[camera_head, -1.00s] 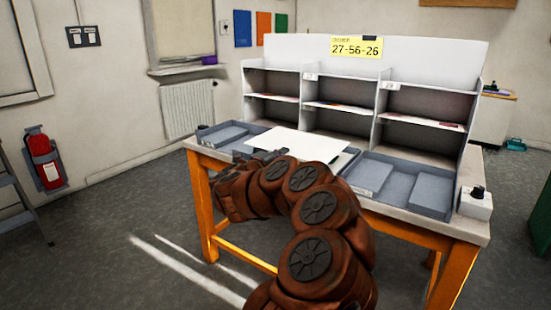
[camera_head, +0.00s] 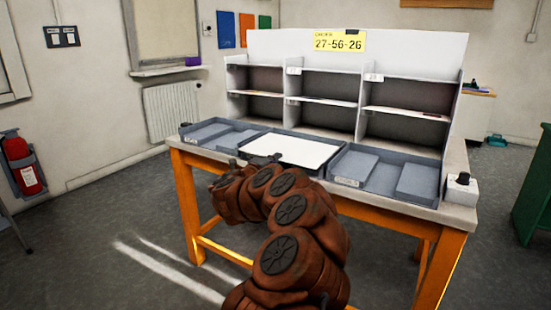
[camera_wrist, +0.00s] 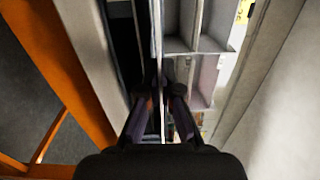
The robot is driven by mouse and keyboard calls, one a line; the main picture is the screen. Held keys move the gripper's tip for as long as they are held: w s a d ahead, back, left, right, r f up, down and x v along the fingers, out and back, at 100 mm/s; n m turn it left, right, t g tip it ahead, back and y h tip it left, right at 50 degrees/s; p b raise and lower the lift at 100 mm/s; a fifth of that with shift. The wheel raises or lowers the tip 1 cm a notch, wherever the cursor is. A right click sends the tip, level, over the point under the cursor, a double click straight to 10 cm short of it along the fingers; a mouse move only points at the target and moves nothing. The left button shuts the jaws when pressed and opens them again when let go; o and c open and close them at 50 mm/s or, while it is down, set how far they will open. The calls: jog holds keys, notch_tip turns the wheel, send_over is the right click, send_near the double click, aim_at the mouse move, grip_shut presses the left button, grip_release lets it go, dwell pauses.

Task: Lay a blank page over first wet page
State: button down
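A blank white page (camera_head: 292,151) lies level over the middle grey tray (camera_head: 262,159) at the front of the table, within its rim as far as I can see. My gripper (camera_wrist: 165,92) is at the page's left front edge in the head view, mostly hidden by my own arm. In the wrist view its two fingers close on the thin sheet, which shows edge-on as a white line (camera_wrist: 158,40). No wet page can be made out; whatever is under the white page is hidden.
A left tray (camera_head: 205,124) and a right tray (camera_head: 423,202) flank the middle one, both with grey panels inside. A shelf unit (camera_head: 372,105) with thin sheets in its compartments stands behind. A small white box (camera_head: 461,192) with a black knob sits at the right corner.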

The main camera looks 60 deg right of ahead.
jog(key=shift+f, duration=0.2)
jog(key=c, duration=1.2)
grip_release()
jog(key=shift+c, duration=0.2)
jog(key=a, duration=1.2)
jog(key=shift+s, duration=0.25)
